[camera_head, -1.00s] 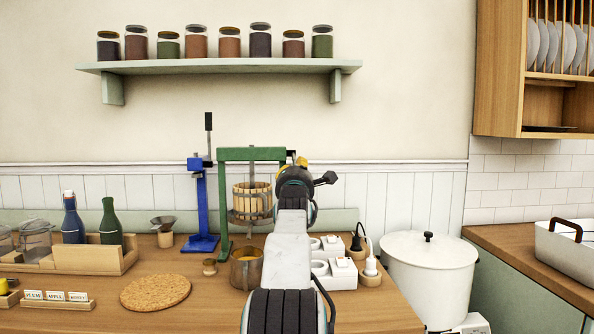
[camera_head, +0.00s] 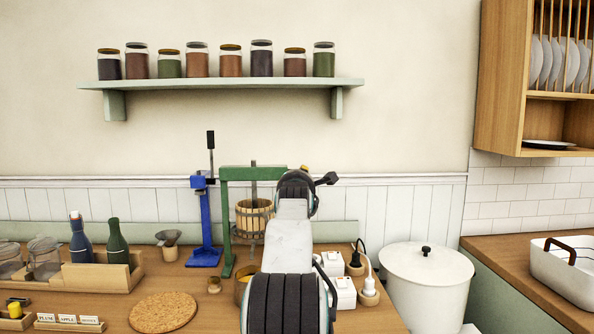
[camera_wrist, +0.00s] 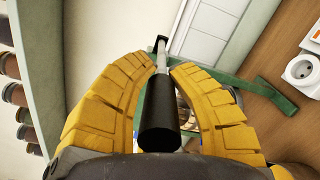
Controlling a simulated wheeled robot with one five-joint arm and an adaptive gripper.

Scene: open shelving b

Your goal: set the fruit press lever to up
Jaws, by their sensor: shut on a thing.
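The fruit press has a green frame (camera_head: 238,173) and a slatted wooden basket (camera_head: 252,216); it stands on the counter left of my arm. Its green frame also shows in the wrist view (camera_wrist: 268,95). My gripper (camera_wrist: 163,66) has its yellow fingers closed on either side of the black lever handle (camera_wrist: 160,115), which has a metal rod running away from it. In the head view only a bit of my yellow gripper (camera_head: 304,168) shows above my arm, at the press's upper right. My arm hides the lever there, so its angle is unclear.
A blue lever device (camera_head: 205,220) with an upright black-topped handle stands left of the press. White sockets (camera_head: 345,290) and a white lidded pot (camera_head: 428,275) are to the right. A jar shelf (camera_head: 220,84) hangs above. A cork mat (camera_head: 163,312) lies front left.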

